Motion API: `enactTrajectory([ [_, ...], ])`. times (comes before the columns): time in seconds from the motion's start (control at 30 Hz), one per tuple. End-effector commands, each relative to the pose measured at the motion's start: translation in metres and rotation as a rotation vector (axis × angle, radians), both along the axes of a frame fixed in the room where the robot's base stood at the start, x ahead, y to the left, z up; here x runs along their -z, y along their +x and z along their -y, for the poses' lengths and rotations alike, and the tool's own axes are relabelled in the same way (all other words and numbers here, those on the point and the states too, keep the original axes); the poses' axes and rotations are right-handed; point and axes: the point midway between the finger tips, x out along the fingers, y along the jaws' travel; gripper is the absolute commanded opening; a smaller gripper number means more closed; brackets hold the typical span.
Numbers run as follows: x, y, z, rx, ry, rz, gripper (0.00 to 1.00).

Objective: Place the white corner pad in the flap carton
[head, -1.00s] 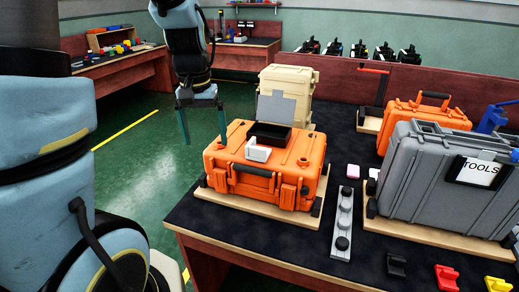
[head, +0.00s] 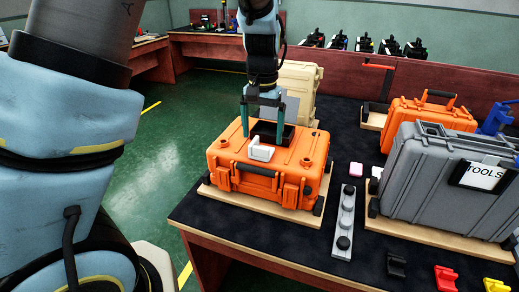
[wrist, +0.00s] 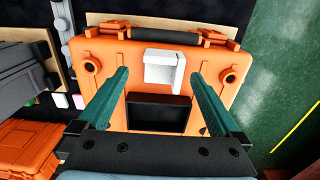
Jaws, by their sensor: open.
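The white corner pad (head: 260,153) is a small L-shaped block. It lies on top of the orange case (head: 231,170), just in front of a small open black box (head: 288,136). A grey panel (head: 291,108) rises behind the box; I cannot tell whether it is the carton's flap. My gripper (head: 263,137) points down over the case, open and empty, with its fingers spread to either side of the box. In the wrist view the pad (wrist: 176,62) shows between and just past the fingertips (wrist: 160,75). The box's inside (wrist: 158,118) looks empty.
A beige case (head: 303,75) stands behind the orange one. A grey TOOLS case (head: 425,175) and another orange case (head: 425,118) stand to the right. A grey strip with black knobs (head: 344,220) lies between. Bare dark table (head: 290,238) lies in front.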

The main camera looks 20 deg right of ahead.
Motion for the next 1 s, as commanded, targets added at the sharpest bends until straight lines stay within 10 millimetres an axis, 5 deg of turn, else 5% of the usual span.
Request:
enactTrajectory([
  [0.4,0.048,0.003,-0.005,-0.001,0.001,-0.001,1.0],
  [0.67,0.052,0.003,-0.005,0.0,0.0,0.0,1.0],
  [1.0,0.052,0.003,-0.005,0.0,0.0,0.0,0.63],
])
